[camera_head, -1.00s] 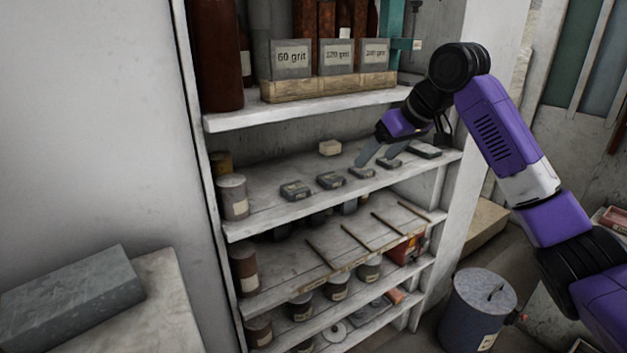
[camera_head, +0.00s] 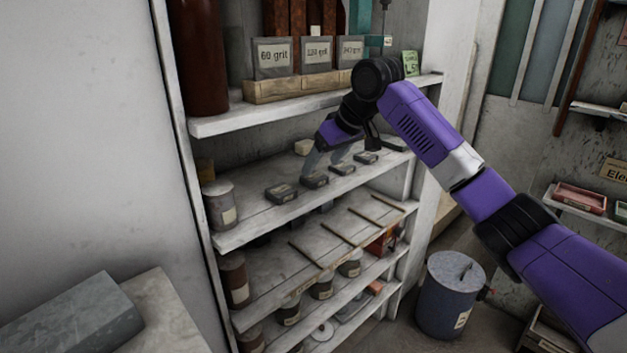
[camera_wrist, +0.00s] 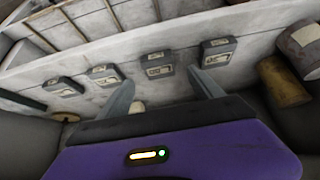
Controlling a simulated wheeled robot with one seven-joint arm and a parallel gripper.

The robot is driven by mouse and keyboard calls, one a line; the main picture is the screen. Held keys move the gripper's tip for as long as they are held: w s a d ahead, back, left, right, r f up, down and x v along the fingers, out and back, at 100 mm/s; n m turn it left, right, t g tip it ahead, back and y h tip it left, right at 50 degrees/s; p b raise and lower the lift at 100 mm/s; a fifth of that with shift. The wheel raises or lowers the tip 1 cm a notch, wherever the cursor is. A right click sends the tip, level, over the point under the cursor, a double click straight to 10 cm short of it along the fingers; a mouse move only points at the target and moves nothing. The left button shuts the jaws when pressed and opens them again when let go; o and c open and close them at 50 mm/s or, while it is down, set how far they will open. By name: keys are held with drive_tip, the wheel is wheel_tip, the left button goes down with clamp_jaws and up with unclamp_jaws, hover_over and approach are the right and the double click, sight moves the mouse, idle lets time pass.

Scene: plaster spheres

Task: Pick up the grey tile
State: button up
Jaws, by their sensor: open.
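Several small dark grey tiles with pale labels lie in a row on the middle shelf; I cannot tell which one the task means. In the head view they run from the left tile (camera_head: 281,195) through the second tile (camera_head: 315,181) and third tile (camera_head: 342,169) to the fourth tile (camera_head: 366,158). My gripper (camera_head: 324,163) is open and empty, its fingers over the shelf by the second tile. In the wrist view that tile (camera_wrist: 158,64) lies ahead, between the lines of the open fingers (camera_wrist: 163,88), apart from them.
A cream block (camera_head: 304,147) sits behind the row. A can (camera_head: 220,204) stands at the shelf's left end. The upper shelf (camera_head: 300,108), with grit boxes, hangs above. A large grey slab (camera_head: 70,315) lies at lower left. A lidded bin (camera_head: 450,295) stands on the floor.

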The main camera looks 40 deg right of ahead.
sight(314, 176)
drive_tip(key=x, duration=0.5)
drive_tip(key=c, duration=1.6)
drive_tip(key=shift+r, duration=0.1)
